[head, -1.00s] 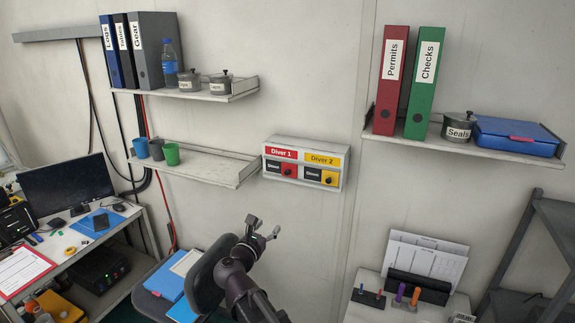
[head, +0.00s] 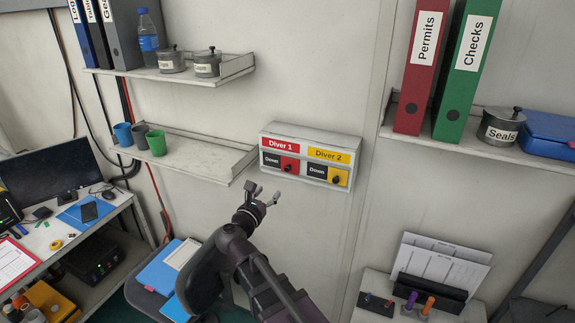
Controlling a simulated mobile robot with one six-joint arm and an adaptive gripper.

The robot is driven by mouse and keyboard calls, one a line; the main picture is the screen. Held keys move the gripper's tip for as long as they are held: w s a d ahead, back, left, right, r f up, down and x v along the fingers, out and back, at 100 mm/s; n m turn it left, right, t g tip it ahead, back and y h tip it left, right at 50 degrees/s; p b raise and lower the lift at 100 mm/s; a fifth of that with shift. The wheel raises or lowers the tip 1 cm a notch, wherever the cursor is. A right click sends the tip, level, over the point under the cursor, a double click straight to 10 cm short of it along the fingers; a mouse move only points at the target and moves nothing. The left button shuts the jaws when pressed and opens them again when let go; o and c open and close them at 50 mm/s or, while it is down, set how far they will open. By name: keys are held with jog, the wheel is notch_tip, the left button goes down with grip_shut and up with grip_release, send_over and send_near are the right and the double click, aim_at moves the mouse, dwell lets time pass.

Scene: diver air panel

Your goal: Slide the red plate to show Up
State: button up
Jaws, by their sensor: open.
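The diver panel (head: 312,145) is a pale box on the wall with a red "Diver 1" label on the left and a yellow "Diver 2" label on the right. Below "Diver 1", the red plate (head: 290,165) carries a dark knob and sits at the right of its slot, beside a black field that reads "Down". Below "Diver 2", the yellow plate (head: 339,178) also has a dark knob, beside another "Down". My gripper (head: 263,193) is open and empty. It appears below and left of the panel, apart from the red plate.
A lower shelf (head: 186,160) with several cups is left of the panel. An upper shelf (head: 225,71) with binders, pots and a bottle is above it. A right shelf (head: 395,123) holds binders. The wall around the panel is clear.

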aim_at(286, 170)
jog(key=shift+w, duration=0.3)
jog(key=x, duration=1.3)
jog(key=shift+w+d, duration=0.2)
grip_shut()
